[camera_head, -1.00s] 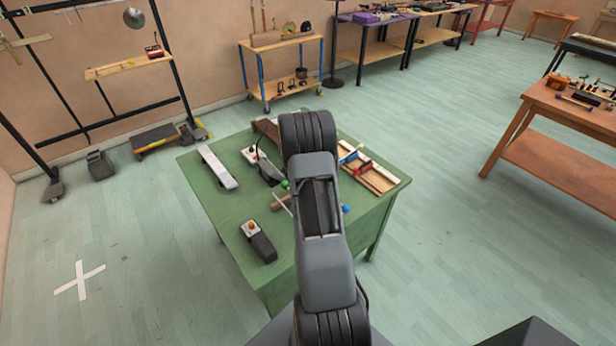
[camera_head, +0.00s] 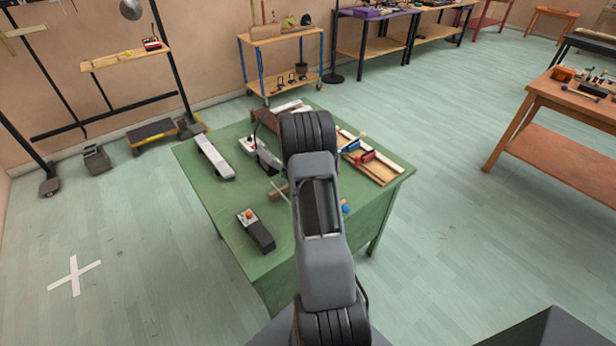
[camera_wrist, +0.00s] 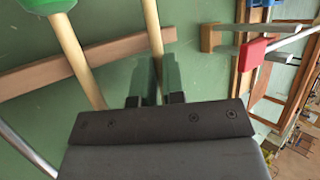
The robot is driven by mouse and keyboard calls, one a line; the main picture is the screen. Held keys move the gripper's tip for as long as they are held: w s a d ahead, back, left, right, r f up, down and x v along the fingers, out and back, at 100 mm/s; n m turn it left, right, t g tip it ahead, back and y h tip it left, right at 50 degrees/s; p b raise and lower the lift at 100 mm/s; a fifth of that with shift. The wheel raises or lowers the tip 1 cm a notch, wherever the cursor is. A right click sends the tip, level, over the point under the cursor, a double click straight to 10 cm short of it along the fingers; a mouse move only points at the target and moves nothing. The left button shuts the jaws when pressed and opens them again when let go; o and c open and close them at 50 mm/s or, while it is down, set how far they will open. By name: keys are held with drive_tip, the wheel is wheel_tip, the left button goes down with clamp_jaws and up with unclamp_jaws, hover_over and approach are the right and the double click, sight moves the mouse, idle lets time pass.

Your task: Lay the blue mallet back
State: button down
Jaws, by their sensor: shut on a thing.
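In the wrist view my gripper (camera_wrist: 148,97) is shut on a pale wooden mallet handle (camera_wrist: 152,25). The handle runs up out of the picture, so its head is not seen there. In the head view a blue ball head (camera_head: 346,208) shows just right of my arm, which fits the blue mallet; my gripper is hidden there. A green-headed mallet (camera_wrist: 45,4) lies to the left, its handle crossing a long wooden bar (camera_wrist: 100,55). The bar lies across the green table (camera_head: 215,200), behind the held handle. Contact between handle and bar cannot be told.
A grey box with an orange button (camera_head: 256,230) and a pale metal bar (camera_head: 214,156) are on the table's left side. A wooden frame (camera_head: 380,165) with red and blue blocks is at the right. A red block (camera_wrist: 262,50) shows right of my gripper.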

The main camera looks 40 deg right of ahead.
drive_tip(key=shift+f+b, duration=0.3)
drive_tip(key=shift+b, duration=0.05)
idle(0.6)
drive_tip(key=c, duration=1.1)
unclamp_jaws()
drive_tip(key=shift+s+f, duration=0.1)
drive_tip(key=shift+c, duration=0.2)
drive_tip(key=shift+a+f, duration=0.1)
drive_tip(key=shift+a, duration=0.05)
drive_tip(key=shift+a+f, duration=0.1)
wheel_tip(320, 180, up, 8)
drive_tip(key=p, duration=0.7)
drive_tip(key=w+a+r+m+t+y, duration=0.1)
drive_tip(key=a+r+m+t, duration=0.1)
drive_tip(key=a, duration=0.7)
drive_tip(key=w+a+r+m+t+y+b, duration=0.1)
drive_tip(key=a+m+t, duration=0.1)
drive_tip(key=a+m, duration=0.3)
drive_tip(key=w+a+r+m+t+y, duration=0.1)
drive_tip(key=a+r+m+t, duration=0.1)
drive_tip(key=a, duration=1)
drive_tip(key=shift+w+a+r+m+b, duration=0.2)
drive_tip(key=shift+a+r+m+b, duration=0.2)
drive_tip(key=shift+m, duration=0.5)
